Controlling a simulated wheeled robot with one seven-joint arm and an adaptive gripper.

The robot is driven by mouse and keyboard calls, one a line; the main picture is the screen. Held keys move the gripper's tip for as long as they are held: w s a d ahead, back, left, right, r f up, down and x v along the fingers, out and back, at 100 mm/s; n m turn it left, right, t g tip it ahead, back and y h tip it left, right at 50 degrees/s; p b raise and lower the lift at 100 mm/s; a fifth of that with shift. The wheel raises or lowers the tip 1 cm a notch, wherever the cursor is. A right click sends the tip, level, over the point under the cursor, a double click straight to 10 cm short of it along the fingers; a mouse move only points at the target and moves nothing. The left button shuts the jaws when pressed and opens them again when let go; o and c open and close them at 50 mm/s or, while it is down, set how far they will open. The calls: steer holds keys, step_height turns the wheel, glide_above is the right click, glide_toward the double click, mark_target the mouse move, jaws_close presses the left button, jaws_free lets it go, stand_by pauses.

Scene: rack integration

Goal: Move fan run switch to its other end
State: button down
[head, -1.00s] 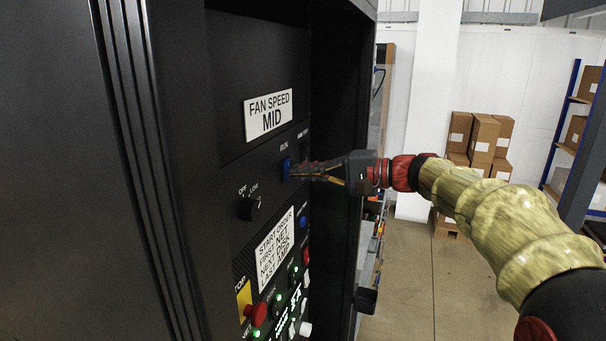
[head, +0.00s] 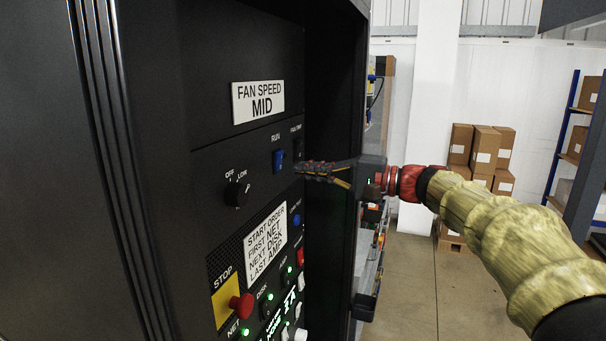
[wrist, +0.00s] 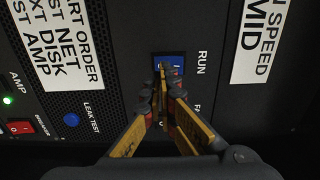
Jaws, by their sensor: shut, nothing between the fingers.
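The fan run switch is a blue rocker (head: 279,160) under the RUN label on the black rack panel. It also shows in the wrist view (wrist: 177,62), partly hidden behind my fingertips. My gripper (head: 300,168) is shut and empty, its fingers pointing left at the panel. In the head view its tips stand just right of the switch, with a small gap in the picture. In the wrist view the tips (wrist: 167,82) overlap the switch's lower left part. I cannot tell how far they are from its face.
A FAN SPEED MID plate (head: 258,101) sits above the switch. A black OFF/LOW knob (head: 237,194) is to its lower left. A start order plate (head: 265,243), a red stop button (head: 242,305) and several other controls are lower. The rack's right frame (head: 337,120) stands behind my gripper.

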steer(key=f+v, duration=0.1)
steer(key=v, duration=0.9)
steer(key=shift+f+b, duration=0.2)
steer(key=shift+b, duration=0.2)
